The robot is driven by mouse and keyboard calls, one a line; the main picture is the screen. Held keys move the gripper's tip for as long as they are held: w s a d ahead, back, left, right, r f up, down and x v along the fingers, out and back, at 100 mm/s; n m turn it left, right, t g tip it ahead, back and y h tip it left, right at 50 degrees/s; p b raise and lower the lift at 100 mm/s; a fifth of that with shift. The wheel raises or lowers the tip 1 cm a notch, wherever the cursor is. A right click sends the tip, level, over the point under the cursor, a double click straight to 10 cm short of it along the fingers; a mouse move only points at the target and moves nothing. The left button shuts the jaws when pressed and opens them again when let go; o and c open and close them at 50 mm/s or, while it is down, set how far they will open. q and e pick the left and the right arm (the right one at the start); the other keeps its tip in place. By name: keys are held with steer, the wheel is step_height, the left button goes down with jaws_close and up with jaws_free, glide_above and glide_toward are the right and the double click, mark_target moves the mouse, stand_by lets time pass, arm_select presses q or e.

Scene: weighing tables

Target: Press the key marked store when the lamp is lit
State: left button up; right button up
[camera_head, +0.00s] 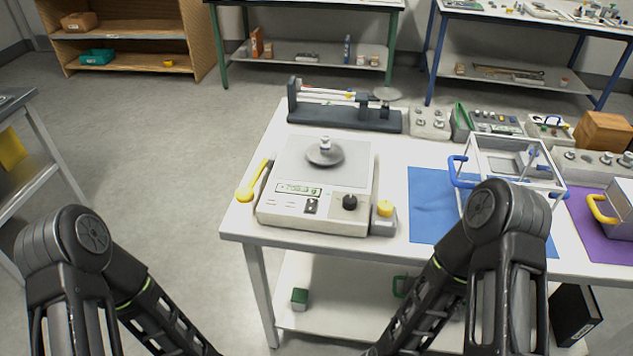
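A white bench scale (322,160) stands on the white table at the middle. A small metal weight (325,144) sits on its round grey pan (325,157). Below are small keys (311,206) with unreadable labels, and a black knob (349,202). I cannot pick out which key is marked store. I cannot tell any lamp or whether one is lit. Both my arms come up from the bottom and bend back down; both grippers are outside the picture.
A yellow-handled tool (253,181) lies left of the scale. A grey block with a yellow top (384,217) stands at its right. A balance beam (345,115) is behind. A blue mat (425,205) and a clear case (513,165) lie to the right.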

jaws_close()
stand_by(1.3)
